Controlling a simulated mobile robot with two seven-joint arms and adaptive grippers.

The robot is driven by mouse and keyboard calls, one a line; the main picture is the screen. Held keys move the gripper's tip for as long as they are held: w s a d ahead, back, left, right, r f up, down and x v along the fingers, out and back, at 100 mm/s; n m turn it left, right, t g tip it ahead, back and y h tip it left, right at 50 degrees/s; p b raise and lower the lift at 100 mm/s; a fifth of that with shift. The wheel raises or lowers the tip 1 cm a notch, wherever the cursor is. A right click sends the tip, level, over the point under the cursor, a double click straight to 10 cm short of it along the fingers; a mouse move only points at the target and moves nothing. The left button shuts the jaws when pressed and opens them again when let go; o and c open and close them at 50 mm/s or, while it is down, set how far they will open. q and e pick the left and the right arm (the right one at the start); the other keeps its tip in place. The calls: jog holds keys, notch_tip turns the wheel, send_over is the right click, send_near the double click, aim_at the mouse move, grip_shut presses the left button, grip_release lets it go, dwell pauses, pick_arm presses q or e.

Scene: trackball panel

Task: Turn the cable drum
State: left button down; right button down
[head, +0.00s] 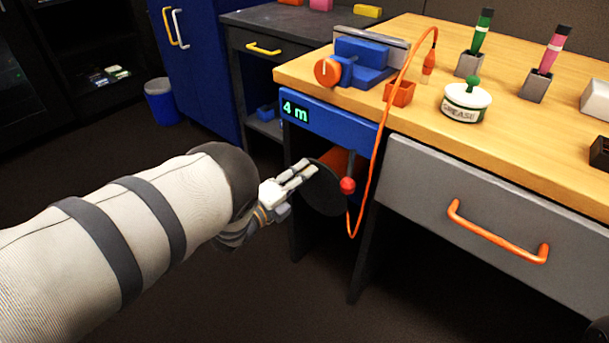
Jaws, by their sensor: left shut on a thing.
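The cable drum (324,196) hangs under the bench's left end, below a blue panel. Its dark round end disc faces me, and orange-red winding shows behind it. A red ball knob (347,185) sits at the disc's right side. An orange cable (376,150) runs from the drum up over the bench edge to an orange plug (429,62). My left gripper (309,170) is at the disc's upper left edge, shut on the drum; the exact contact is small and partly hidden.
A green "4 m" display (295,112) is on the blue panel. A vise-like blue device (362,65), grease tub (466,102) and screwdrivers in holders stand on the wooden bench (530,140). A grey drawer with an orange handle (497,236) is right of the drum.

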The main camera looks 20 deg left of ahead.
pick_arm(q)
jog(key=shift+d+r+m, duration=0.15)
jog(key=shift+r+m, duration=0.05)
jog(key=shift+m, duration=0.2)
jog(key=c, duration=1.5)
grip_release()
jog(key=shift+s, duration=0.1)
jog(key=v, duration=1.2)
